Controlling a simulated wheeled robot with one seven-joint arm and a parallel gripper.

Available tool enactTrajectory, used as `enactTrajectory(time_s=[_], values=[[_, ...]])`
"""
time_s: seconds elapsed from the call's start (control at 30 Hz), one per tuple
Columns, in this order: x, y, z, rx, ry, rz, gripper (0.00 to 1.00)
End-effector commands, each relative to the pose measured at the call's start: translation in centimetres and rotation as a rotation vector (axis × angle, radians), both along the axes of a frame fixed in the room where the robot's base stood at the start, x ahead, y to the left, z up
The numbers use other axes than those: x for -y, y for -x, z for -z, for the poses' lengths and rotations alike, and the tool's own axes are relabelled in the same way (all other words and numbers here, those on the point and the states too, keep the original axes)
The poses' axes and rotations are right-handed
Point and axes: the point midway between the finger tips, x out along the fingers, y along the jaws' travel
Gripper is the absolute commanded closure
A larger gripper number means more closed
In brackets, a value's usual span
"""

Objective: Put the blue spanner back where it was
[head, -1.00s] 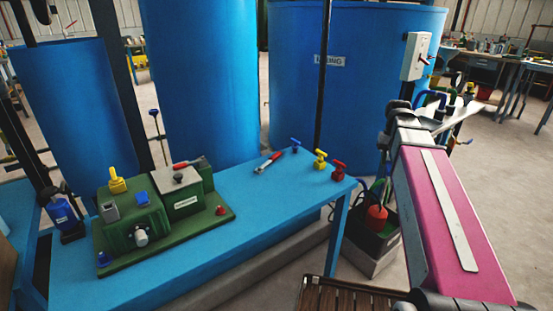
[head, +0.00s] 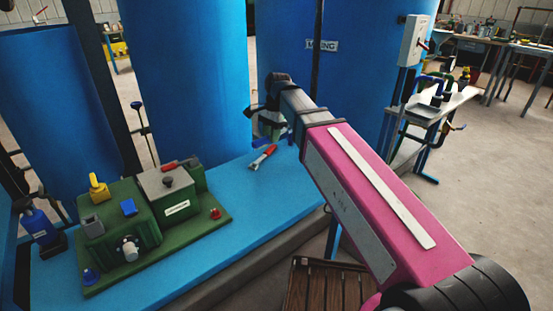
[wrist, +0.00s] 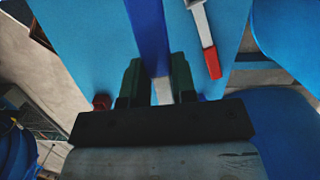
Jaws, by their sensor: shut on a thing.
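The blue spanner (wrist: 148,35) shows in the wrist view as a dark blue handle between my gripper's dark fingers (wrist: 157,85), which are shut on it. A pale metal part shows just below the blue. In the head view my gripper (head: 268,125) is above the far right end of the blue bench (head: 235,235); the spanner cannot be made out clearly there. A red-handled spanner (head: 262,157) lies on the bench beside my gripper, and it also shows to the right of the fingers in the wrist view (wrist: 212,62).
A green machine (head: 125,235) with a yellow knob and a grey box stands on the bench's left part. Large blue tanks (head: 185,85) rise behind. A red knob (wrist: 101,103) shows left of the fingers in the wrist view. The bench middle is clear.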

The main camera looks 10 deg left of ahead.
Motion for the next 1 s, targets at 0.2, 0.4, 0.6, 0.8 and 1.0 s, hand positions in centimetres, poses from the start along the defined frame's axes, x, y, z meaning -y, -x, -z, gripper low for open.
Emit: enactTrajectory(time_s=[0.2,0.4,0.6,0.8,1.0], values=[[-4.6,2.6,-0.5,0.001,0.0,0.081,1.0],[-5.5,2.7,-0.2,0.001,0.001,0.11,1.0],[-3.9,-0.5,1.9,0.0,0.002,0.112,1.0],[-2.0,-4.0,4.3,-0.001,0.001,0.112,1.0],[-0.7,-6.5,6.0,0.001,0.0,0.109,1.0]])
